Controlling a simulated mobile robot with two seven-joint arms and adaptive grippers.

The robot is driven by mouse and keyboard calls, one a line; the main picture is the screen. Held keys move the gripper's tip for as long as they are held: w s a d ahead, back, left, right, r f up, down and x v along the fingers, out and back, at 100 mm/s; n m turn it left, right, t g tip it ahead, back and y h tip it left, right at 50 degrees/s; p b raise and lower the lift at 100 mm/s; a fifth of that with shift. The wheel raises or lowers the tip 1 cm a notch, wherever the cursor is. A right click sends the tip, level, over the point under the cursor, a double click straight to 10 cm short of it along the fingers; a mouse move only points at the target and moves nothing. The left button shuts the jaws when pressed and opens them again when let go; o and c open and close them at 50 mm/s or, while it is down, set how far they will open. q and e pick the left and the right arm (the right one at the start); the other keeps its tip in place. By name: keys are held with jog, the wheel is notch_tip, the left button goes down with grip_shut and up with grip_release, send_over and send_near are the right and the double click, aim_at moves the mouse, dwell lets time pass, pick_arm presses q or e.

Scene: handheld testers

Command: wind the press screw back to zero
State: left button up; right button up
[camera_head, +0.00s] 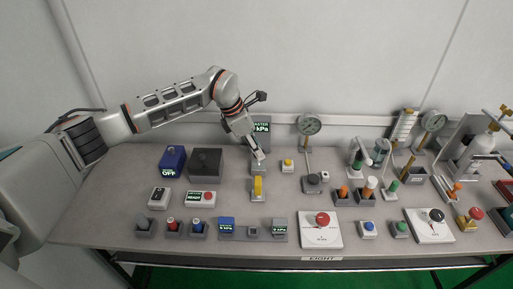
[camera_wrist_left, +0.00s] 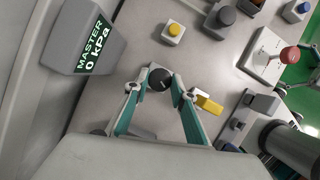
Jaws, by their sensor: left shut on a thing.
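My left gripper (camera_head: 259,157) reaches down over a grey block (camera_head: 258,170) near the back of the bench. In the left wrist view its teal-lined fingers (camera_wrist_left: 157,82) are shut on a round dark knob (camera_wrist_left: 160,79), which appears to be the press screw. In the head view the gripper hides the knob. The MASTER display (camera_head: 262,130) stands behind the gripper, partly covered by it. In the left wrist view the display (camera_wrist_left: 92,38) reads 0 kPa.
A yellow-handled tester (camera_head: 257,187) sits just in front of the gripper. A yellow button box (camera_head: 287,166) is to the right, a dark grey box (camera_head: 206,162) to the left. A dial gauge on a stand (camera_head: 309,124) rises at the back. Several other testers crowd the bench's front and right.

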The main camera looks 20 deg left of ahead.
pick_arm(q)
jog(key=shift+s+r+n+t+y+p, duration=0.1)
jog(key=shift+r+n+t+y+p, duration=0.1)
jog(key=shift+n+p, duration=0.45)
jog(key=shift+r+n+t+y+p, duration=0.1)
jog(key=shift+n+t+y+p, duration=0.1)
jog(key=shift+n+p, duration=0.4)
jog(key=shift+d+f+n+t+y+p, duration=0.15)
jog(key=shift+n+t+y+p, duration=0.15)
jog(key=shift+n+p, duration=0.7)
jog(key=shift+f+n, duration=0.1)
jog(key=shift+n, duration=0.55)
jog(key=shift+o, duration=0.2)
jog(key=shift+c, duration=0.2)
jog(key=o, duration=1.1)
